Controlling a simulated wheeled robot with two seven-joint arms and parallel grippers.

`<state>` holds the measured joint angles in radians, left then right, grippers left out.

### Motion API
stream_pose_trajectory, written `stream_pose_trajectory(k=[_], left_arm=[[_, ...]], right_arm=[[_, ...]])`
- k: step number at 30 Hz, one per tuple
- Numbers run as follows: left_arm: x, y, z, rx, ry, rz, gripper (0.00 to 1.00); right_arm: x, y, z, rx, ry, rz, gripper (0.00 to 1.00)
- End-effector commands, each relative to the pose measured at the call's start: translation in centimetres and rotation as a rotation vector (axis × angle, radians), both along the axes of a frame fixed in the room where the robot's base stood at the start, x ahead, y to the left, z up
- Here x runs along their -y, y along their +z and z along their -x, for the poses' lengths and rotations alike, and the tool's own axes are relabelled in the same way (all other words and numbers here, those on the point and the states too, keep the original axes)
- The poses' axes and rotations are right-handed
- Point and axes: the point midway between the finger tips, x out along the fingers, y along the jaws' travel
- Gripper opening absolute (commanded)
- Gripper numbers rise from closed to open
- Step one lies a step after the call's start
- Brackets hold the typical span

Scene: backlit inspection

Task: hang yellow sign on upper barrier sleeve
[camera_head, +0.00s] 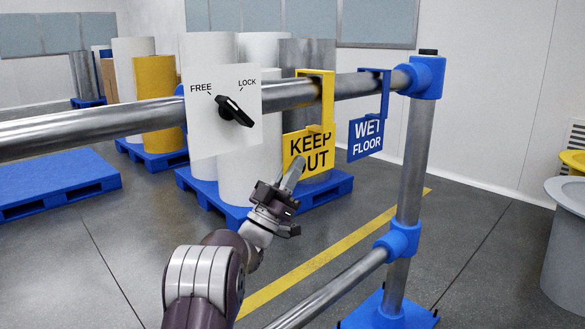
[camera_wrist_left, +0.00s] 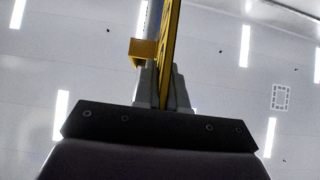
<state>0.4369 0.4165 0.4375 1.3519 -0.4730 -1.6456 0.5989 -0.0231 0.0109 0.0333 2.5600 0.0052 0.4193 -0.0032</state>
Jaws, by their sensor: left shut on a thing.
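The yellow KEEP OUT sign (camera_head: 309,152) is upright at the upper barrier rail (camera_head: 290,95). Its yellow hook reaches up to the rail, with its top bend above it and its strap in front. I cannot tell whether the hook rests on the rail. My left gripper (camera_head: 292,177) is shut on the sign's lower part, below the rail. In the left wrist view the sign (camera_wrist_left: 171,45) appears nearly edge-on between the fingers (camera_wrist_left: 164,95). A blue sleeve (camera_head: 424,76) joins the rail to the post. My right gripper is not in view.
A blue WET FLOOR sign (camera_head: 366,137) hangs on the rail just right of the yellow one. A white FREE/LOCK panel (camera_head: 215,125) with a black knob is on the left. A lower rail (camera_head: 335,290) runs below; drums on blue pallets (camera_head: 235,208) stand behind.

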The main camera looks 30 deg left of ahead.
Motion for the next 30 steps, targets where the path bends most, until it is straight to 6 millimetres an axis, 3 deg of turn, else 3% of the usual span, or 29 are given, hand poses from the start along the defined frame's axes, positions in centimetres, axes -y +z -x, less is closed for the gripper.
stream_pose_trajectory(k=[6, 7, 9, 20, 30], left_arm=[[0.0, 0.1, 0.0, 0.001, 0.0, 0.0, 0.0], [0.0, 0.1, 0.0, 0.001, 0.001, 0.0, 0.2], [0.0, 0.1, 0.0, 0.001, 0.0, 0.0, 0.4], [-0.2, -0.5, 0.5, -0.001, 0.001, 0.0, 0.4], [-2.1, -7.0, 5.8, -0.004, 0.003, 0.002, 0.4]], right_arm=[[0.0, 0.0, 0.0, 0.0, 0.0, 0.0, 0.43], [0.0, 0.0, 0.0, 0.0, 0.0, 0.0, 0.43], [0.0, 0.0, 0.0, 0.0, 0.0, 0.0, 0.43], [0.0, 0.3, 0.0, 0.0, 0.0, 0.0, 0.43], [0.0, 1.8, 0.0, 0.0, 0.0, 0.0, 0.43]])
